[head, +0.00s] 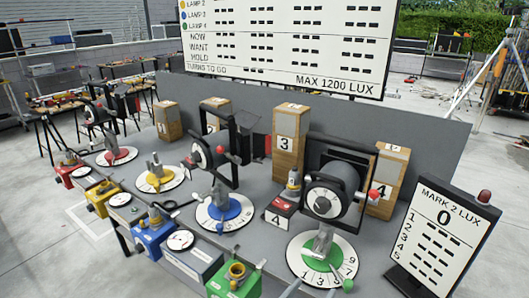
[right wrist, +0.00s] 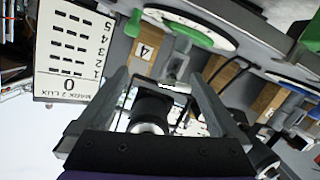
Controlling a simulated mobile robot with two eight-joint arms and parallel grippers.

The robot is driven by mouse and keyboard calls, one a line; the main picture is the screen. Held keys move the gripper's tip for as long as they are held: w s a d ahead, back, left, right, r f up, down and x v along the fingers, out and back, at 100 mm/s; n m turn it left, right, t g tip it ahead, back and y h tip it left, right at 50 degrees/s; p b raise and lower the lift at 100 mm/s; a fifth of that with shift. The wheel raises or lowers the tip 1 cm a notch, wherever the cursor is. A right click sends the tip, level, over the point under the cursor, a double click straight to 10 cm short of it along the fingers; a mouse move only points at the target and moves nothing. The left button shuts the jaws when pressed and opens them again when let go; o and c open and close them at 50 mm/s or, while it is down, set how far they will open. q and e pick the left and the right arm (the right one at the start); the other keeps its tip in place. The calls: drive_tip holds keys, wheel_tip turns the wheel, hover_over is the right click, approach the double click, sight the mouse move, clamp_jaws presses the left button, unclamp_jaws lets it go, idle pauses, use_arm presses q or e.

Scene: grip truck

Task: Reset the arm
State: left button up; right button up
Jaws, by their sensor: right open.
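My right gripper (right wrist: 157,78) is open in the right wrist view, its two grey fingers spread. A black cylinder with a pale end (right wrist: 150,115) shows between the fingers; I cannot tell whether it touches them. The green dial (head: 322,262), with a grey fixture on it, stands at the front right of the bench. It shows upside down at the top of the right wrist view (right wrist: 185,28). I cannot make out my right gripper clearly in the head view. My left gripper is not in view.
The grey bench also carries a blue dial (head: 224,212), a yellow dial (head: 160,178) and a red dial (head: 117,156). A black lamp wheel (head: 325,201) stands behind the green dial. A lux board (head: 443,240) stands at right, a large score board (head: 290,45) behind.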

drive_tip(key=s+d+f+n+g+y+p, duration=0.1)
drive_tip(key=s+d+f+g+y+p, duration=0.1)
drive_tip(key=s+d+g, duration=0.35)
drive_tip(key=s+n+g+y+p, duration=0.1)
drive_tip(key=s+n+y+p, duration=0.2)
drive_tip(key=s+y, duration=0.4)
drive_tip(key=s, duration=0.3)
drive_tip(key=shift+s+d+y, duration=0.15)
drive_tip(key=shift+s+y, duration=0.05)
drive_tip(key=shift+y, duration=0.2)
